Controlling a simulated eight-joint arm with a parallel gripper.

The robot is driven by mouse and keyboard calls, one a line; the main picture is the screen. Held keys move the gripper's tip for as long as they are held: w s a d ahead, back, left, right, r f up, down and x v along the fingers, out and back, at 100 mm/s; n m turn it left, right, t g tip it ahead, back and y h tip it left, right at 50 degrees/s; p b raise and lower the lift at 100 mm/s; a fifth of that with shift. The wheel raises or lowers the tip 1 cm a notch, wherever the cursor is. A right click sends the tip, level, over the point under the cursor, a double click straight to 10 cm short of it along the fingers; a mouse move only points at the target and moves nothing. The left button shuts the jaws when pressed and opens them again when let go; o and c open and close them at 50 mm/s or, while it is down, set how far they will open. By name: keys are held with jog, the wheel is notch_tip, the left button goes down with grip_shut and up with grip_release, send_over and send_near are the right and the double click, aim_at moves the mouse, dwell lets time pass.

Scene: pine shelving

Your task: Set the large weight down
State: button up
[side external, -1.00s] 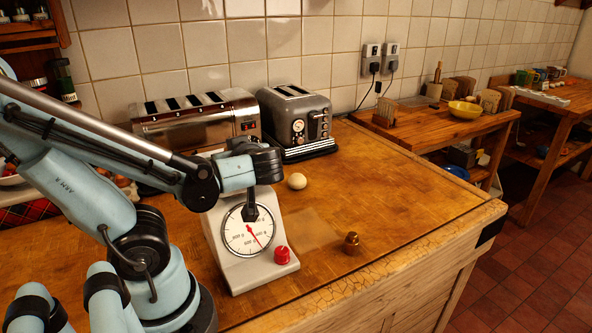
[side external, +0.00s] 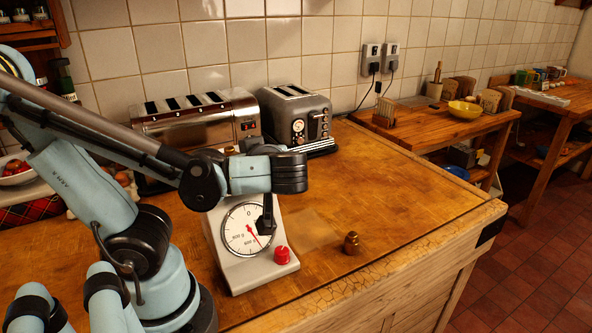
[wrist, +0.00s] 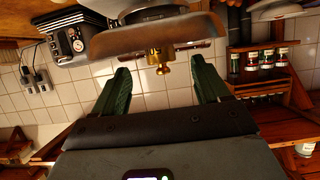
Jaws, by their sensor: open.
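A brass weight (wrist: 160,60) with a knob shows in the wrist view against the pan (wrist: 150,38), upside down in that picture. The kitchen scale (side external: 243,272) has a white dial and stands on the wooden counter; its pan is mostly hidden behind my arm in the side view. Another brass weight (side external: 352,243) stands upright on the counter right of the scale. I cannot tell which weight is larger. My gripper (side external: 266,220) is open and empty, in front of the dial in the side view. In the wrist view its green fingers (wrist: 163,72) are spread, with the brass weight beyond them.
A red knob (side external: 282,256) sits at the scale's front right. A chrome toaster (side external: 190,125) and a grey toaster (side external: 297,115) stand along the tiled wall. The counter to the right (side external: 400,205) is mostly clear, out to its edge. Spice jars (wrist: 265,62) stand on a shelf.

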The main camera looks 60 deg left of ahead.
aim_at(228, 148)
dwell(0.5)
jog(key=shift+w+a+r+n+g+h, duration=0.1)
jog(key=shift+w+a+n+g+h, duration=0.05)
jog(key=shift+a+n+g+h, duration=0.3)
jog(key=a+n+h, duration=0.1)
jog(key=h, duration=0.1)
jog(key=a+r+n+g+h, duration=0.1)
jog(key=h, duration=0.1)
jog(key=a+r+n+g+h, duration=0.1)
jog(key=n+h, duration=0.1)
jog(key=h, duration=0.1)
jog(key=shift+w+a+r+g, duration=0.1)
jog(key=shift+a+r+g, duration=0.1)
jog(key=shift+a+g, duration=0.05)
jog(key=a+r+n+t+h, duration=0.1)
jog(key=r, duration=0.1)
jog(key=r+n+t+h, duration=0.1)
jog(key=r+n+h, duration=0.1)
jog(key=a+r+n+h, duration=0.1)
jog(key=r+n+h, duration=0.1)
jog(key=shift+s+a+r+t, duration=0.2)
jog(key=shift+s+a+t, duration=0.1)
jog(key=shift+s+t, duration=0.1)
jog(key=shift+a+r+n+t+h, duration=0.15)
jog(key=shift+r+n+t+h, duration=0.15)
jog(key=shift+r+n, duration=0.2)
jog(key=shift+f, duration=5.95)
